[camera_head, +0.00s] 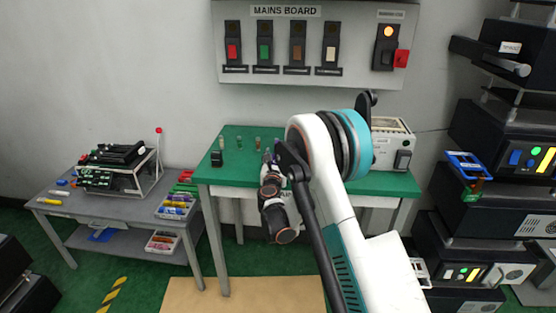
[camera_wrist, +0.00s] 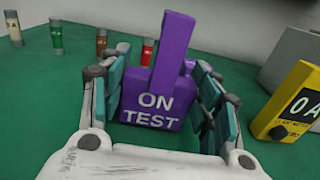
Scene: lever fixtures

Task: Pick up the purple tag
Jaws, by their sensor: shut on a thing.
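The purple tag (camera_wrist: 158,85) is in the middle of the wrist view, with a tall upper strip and a wide lower part lettered "ON TEST". My gripper (camera_wrist: 160,98) has one finger on each side of it and is shut on it. The tag looks upright over the green table; I cannot tell whether it touches the top. In the head view my gripper (camera_head: 270,165) is over the green table's front part, and my arm hides most of it and the tag.
The green table (camera_head: 232,172) bears several small coloured cylinders, such as a red one (camera_wrist: 147,51). A yellow meter (camera_wrist: 290,105) stands right of my gripper. A grey box (camera_head: 393,143) is at the back right. A grey table (camera_head: 120,212) stands left. The mains board (camera_head: 345,70) hangs behind.

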